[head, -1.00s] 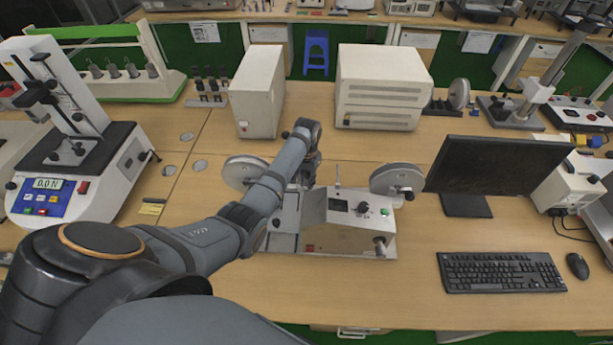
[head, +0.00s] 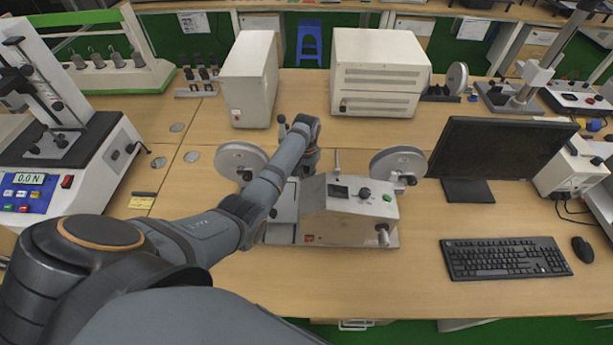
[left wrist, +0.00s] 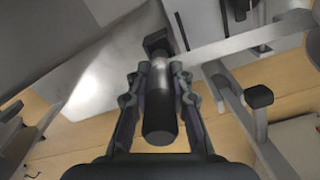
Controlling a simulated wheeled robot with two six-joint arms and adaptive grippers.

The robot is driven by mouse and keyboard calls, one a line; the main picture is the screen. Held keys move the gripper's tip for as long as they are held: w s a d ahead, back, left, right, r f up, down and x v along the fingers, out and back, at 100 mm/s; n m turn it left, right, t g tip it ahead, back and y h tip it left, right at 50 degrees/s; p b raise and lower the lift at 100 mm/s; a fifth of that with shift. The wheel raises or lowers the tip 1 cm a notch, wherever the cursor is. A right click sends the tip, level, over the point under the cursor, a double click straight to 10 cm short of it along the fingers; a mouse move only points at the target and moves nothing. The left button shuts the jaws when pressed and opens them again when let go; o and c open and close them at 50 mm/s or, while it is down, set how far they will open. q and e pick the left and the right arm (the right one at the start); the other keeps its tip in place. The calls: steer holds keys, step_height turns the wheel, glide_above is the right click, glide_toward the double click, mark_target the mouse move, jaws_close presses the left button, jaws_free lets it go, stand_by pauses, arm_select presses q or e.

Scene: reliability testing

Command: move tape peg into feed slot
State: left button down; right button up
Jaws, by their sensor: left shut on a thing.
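In the left wrist view my left gripper (left wrist: 157,76) is shut around a dark cylindrical peg (left wrist: 159,118) with a silver upper section, its fingers on both sides. In the head view my left arm reaches over the left part of a grey machine (head: 348,222) with a reel on each side; my arm hides the fingers and peg there. The machine's metal face (left wrist: 105,65) and a flat bar (left wrist: 255,43) lie beyond the peg in the wrist view. I cannot make out the feed slot or whether the peg touches the machine. My right gripper is out of view.
The left reel (head: 241,160) and right reel (head: 398,165) flank the machine. A monitor (head: 500,152), keyboard (head: 505,258) and mouse (head: 582,250) stand right. A force tester (head: 75,165) is left. Two pale boxes (head: 248,80) (head: 380,72) stand behind. The table front is clear.

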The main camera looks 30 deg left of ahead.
arm_select(q)
steer(key=shift+r, duration=0.1)
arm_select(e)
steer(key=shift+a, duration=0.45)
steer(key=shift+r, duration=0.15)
arm_select(q)
steer(key=shift+p, duration=0.4)
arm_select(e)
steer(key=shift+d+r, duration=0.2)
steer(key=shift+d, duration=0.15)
